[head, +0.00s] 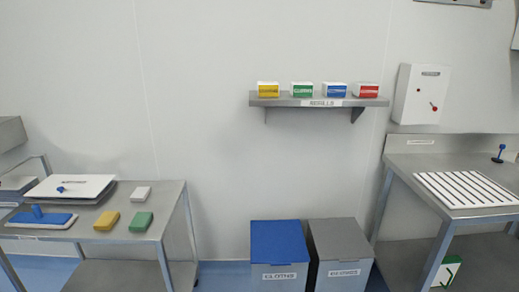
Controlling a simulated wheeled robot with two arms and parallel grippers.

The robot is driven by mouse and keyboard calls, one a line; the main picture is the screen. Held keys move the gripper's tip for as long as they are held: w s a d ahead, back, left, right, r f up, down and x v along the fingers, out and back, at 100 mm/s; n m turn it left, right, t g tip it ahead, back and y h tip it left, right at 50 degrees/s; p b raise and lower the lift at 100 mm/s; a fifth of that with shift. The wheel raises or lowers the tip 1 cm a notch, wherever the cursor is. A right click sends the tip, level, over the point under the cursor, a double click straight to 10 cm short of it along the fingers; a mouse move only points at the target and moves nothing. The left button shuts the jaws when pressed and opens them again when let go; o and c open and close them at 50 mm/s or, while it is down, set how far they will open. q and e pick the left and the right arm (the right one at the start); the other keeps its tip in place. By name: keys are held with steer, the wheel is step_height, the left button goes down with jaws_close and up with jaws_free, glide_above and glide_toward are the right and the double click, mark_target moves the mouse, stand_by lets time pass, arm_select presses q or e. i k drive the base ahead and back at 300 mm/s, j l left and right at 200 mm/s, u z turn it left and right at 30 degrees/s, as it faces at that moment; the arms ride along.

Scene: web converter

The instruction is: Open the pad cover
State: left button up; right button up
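A white flat panel (82,187) with a small blue knob (60,189) and a dark label lies at the back of the left steel table. It looks like the pad cover, but the label is too small to read. It appears closed and nearly flat; what is under it is hidden. Neither of my grippers is in view.
The left table (150,229) also holds a blue pad with a handle (50,219), a yellow block (106,221), a green block (142,221) and a white block (141,193). Blue (279,247) and grey (340,248) bins stand between this table and the right steel bench (436,162).

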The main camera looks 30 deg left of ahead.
mark_target(56, 186)
steer(key=u, duration=2.35)
steer(key=i+j+z, duration=0.15)
steer(key=i+j, duration=0.5)
steer(key=i, duration=0.05)
